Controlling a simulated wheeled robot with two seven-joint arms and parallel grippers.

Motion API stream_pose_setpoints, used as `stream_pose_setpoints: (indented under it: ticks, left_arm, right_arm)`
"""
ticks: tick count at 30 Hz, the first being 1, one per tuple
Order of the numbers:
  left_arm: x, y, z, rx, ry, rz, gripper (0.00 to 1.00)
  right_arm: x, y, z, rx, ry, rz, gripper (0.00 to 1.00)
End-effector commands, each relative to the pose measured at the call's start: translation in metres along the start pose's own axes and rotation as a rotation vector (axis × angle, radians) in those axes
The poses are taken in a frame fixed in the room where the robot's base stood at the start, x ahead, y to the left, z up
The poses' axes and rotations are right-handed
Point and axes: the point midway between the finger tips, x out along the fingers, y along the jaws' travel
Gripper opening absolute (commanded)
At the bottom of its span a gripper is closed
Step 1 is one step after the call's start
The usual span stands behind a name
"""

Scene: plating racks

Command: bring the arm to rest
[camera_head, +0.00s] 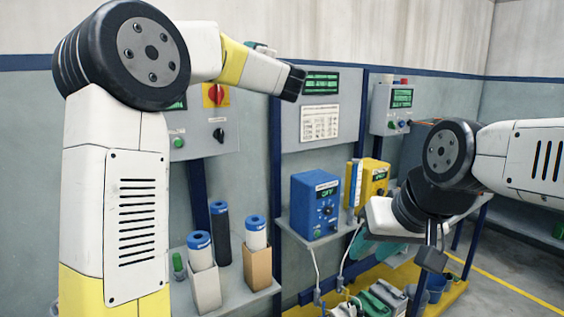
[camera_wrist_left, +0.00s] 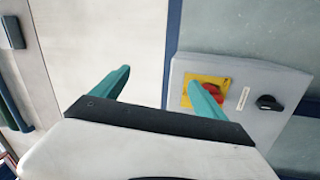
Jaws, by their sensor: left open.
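My left arm rises at the left of the head view and bends right at the top. Its gripper is mostly hidden there behind its own hand. In the left wrist view my left gripper (camera_wrist_left: 160,88) is open, with two teal fingers apart and nothing between them. Its right finger overlaps the red and yellow rotary switch in the picture; I cannot tell whether they touch. My right arm comes in from the right. Its gripper (camera_head: 384,249) points down and left, with teal fingers partly hidden by the white hand; I cannot tell its opening.
A grey control box (camera_wrist_left: 245,115) carries the rotary switch (camera_head: 216,95). A blue power unit (camera_head: 315,205) and a yellow unit (camera_head: 375,180) stand on a shelf. Blue-capped cylinders (camera_head: 256,232) stand at lower middle. Green-handled items (camera_head: 375,302) lie below. Open floor shows at right.

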Motion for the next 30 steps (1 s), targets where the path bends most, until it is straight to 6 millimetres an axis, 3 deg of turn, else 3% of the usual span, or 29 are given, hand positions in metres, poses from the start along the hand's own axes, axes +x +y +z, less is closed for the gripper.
stream_pose_setpoints:
  ticks: [1,3,5,8,14,21,25,30]
  left_arm:
    - [-0.011,0.016,-0.004,0.060,-0.104,0.050,0.84]
    - [-0.030,0.025,-0.001,0.160,-0.257,0.102,0.84]
    - [-0.054,0.024,0.002,0.256,-0.388,0.133,0.84]
    - [-0.101,0.004,-0.001,0.430,-0.598,0.153,0.84]
    - [-0.212,-0.091,-0.032,0.778,-0.975,0.077,0.84]
    - [-0.327,-0.208,-0.102,1.076,-1.296,-0.114,0.84]
    - [-0.370,-0.251,-0.136,1.173,-1.409,-0.213,0.84]
    - [-0.399,-0.278,-0.160,1.234,-1.483,-0.284,0.84]
  right_arm:
    - [0.000,0.000,0.000,0.000,0.000,0.000,0.36]
    - [0.000,0.000,0.000,0.000,0.000,0.000,0.36]
    - [0.000,0.000,0.000,0.000,0.000,0.000,0.36]
    - [0.000,0.000,0.000,0.000,0.000,0.000,0.36]
    - [0.000,0.000,0.000,0.000,0.000,0.000,0.36]
    - [0.000,0.000,0.000,0.000,0.000,0.000,0.36]
    - [0.000,0.000,0.000,0.000,0.000,0.000,0.36]
    - [0.000,0.000,0.000,0.000,0.000,0.000,0.36]
